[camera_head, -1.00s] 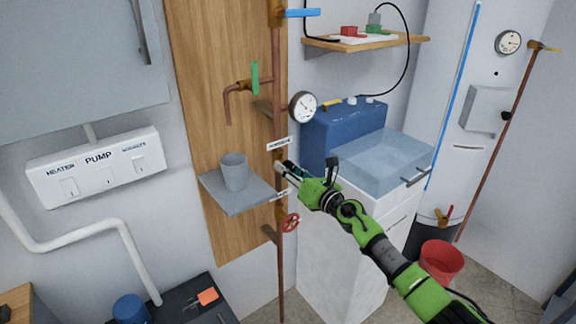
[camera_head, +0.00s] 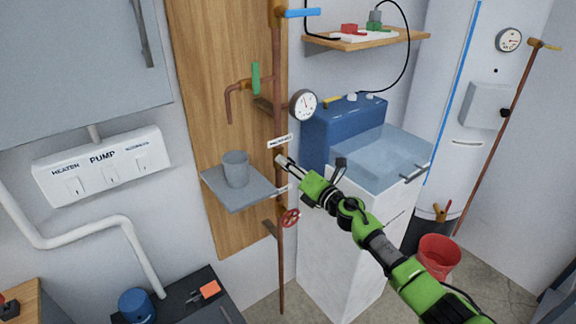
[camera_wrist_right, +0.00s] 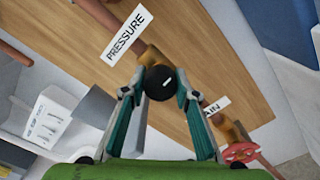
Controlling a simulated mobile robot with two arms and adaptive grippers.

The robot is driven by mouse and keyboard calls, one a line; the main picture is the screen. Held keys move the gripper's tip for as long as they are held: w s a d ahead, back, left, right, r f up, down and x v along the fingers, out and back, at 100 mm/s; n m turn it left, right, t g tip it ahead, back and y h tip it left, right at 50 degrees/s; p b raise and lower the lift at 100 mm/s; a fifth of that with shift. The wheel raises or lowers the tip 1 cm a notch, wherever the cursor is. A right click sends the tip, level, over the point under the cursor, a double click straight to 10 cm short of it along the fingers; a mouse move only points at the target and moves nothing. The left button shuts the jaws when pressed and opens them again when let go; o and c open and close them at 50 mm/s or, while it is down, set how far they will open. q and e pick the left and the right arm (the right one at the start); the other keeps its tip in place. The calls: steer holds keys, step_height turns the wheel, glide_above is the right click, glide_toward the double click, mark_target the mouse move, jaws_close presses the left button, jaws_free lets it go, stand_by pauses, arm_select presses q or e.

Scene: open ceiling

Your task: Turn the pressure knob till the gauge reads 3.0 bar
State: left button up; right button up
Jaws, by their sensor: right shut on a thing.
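My right gripper (camera_head: 280,161) reaches in to the copper riser on the wooden board. In the right wrist view its two fingers (camera_wrist_right: 158,94) are shut on the round black pressure knob (camera_wrist_right: 160,83), one on each side. A short white mark shows on the knob's face, tilted from upright. The label PRESSURE (camera_wrist_right: 127,34) sits up and left of the knob. The round white gauge (camera_head: 303,105) is on the riser above the gripper, and its face is clear of the arm. The needle shows, but the scale is too small to read. My left gripper is not in view.
A red handwheel (camera_head: 290,218) is below the gripper on the riser, and also shows in the wrist view (camera_wrist_right: 239,152). A grey cup (camera_head: 236,169) stands on a small grey shelf (camera_head: 243,194) to the left. A blue box (camera_head: 343,127) and basin are to the right.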

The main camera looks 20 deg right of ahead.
steer(key=shift+f, duration=0.1)
steer(key=o, duration=1.1)
steer(key=shift+s+d, duration=0.1)
steer(key=v, duration=1.1)
steer(key=shift+s+d, duration=0.1)
steer(key=shift+s, duration=0.3)
